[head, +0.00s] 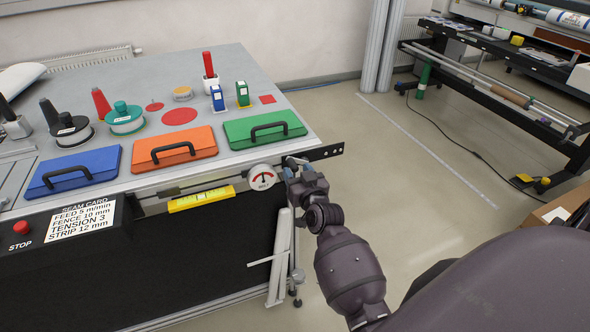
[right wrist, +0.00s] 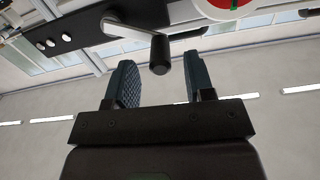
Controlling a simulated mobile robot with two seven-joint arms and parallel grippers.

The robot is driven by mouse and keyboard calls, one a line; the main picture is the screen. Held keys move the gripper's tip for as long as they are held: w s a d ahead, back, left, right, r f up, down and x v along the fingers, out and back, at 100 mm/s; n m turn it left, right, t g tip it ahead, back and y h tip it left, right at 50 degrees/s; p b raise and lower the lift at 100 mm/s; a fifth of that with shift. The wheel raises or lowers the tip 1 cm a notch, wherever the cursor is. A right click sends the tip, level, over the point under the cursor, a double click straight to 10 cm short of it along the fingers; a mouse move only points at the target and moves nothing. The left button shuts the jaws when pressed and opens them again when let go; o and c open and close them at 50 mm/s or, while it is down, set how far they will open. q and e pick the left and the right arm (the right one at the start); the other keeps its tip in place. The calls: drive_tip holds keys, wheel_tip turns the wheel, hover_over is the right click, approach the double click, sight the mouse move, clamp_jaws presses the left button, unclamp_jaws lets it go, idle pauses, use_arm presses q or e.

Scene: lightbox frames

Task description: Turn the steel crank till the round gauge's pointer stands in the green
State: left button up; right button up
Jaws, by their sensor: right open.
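The round gauge (head: 262,177) has a white face and hangs at the table's front right corner. I cannot read its pointer surely at this size. The steel crank (right wrist: 130,27) has a short silver arm and a dark grip (right wrist: 160,55). In the head view the crank (head: 295,160) is partly hidden by my right gripper (head: 291,172). My right gripper (right wrist: 157,66) is open, with the crank's grip at the gap between its fingertips. My left gripper is out of view.
The table (head: 240,65) carries blue (head: 75,180), orange (head: 190,155) and green (head: 285,123) cases with black handles. A yellow level (head: 202,199) and a seam card (head: 80,219) are along its front. Open floor (head: 400,190) lies to the right, before a dark rack (head: 500,85).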

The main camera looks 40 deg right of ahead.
drive_tip(key=shift+x, duration=1)
clamp_jaws()
drive_tip(key=shift+d+r+m+p, duration=0.2)
drive_tip(key=shift+r+m+p, duration=0.4)
drive_tip(key=shift+m+p, duration=0.2)
drive_tip(key=shift+s+d+m+p, duration=0.2)
drive_tip(key=shift+m+p, duration=0.15)
drive_tip(key=shift+m, duration=0.35)
unclamp_jaws()
